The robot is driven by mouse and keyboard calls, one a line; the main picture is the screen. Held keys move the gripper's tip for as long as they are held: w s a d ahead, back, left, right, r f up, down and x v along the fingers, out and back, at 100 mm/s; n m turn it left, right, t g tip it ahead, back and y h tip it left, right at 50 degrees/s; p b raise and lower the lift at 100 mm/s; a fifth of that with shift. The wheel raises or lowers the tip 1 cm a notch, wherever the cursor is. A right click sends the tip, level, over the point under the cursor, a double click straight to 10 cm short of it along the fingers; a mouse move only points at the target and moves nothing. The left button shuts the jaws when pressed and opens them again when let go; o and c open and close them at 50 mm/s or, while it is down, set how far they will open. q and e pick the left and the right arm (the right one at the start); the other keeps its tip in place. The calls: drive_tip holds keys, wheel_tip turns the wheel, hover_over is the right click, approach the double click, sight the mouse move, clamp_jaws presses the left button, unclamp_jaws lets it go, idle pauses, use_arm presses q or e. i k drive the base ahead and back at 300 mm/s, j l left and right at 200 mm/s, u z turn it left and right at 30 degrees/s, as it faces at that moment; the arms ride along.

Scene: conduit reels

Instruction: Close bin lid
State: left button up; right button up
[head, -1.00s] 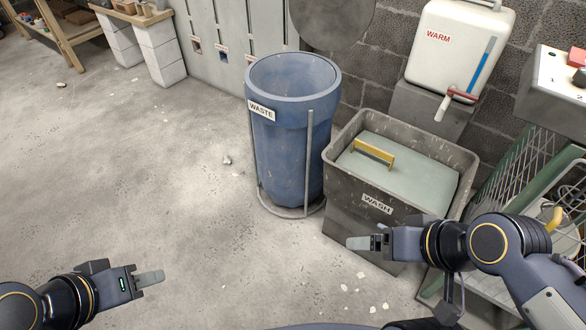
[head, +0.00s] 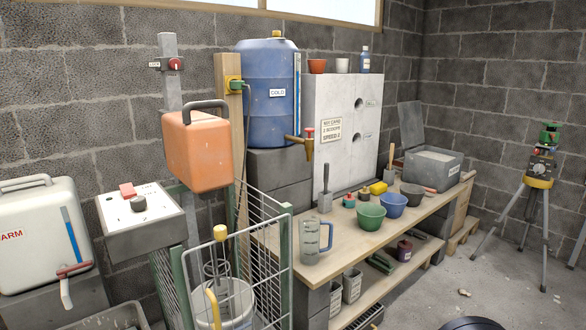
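A grey open-topped bin (head: 447,181) stands at the far end of the wooden bench in the head view, with pale material inside. Its flat grey lid (head: 411,125) stands raised, nearly upright, at the bin's back left side. The small label on the bin's front is too small to read. Neither of my grippers is in view.
The bench (head: 335,235) holds a clear jug (head: 311,243), a green bowl (head: 370,217), a blue bowl (head: 393,205) and scoops. A mixer with an orange housing (head: 198,150) and wire guard stands left. A tripod (head: 541,190) stands right, with open floor before it.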

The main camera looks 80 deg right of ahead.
sight(409, 112)
drive_tip(key=z, duration=3.6)
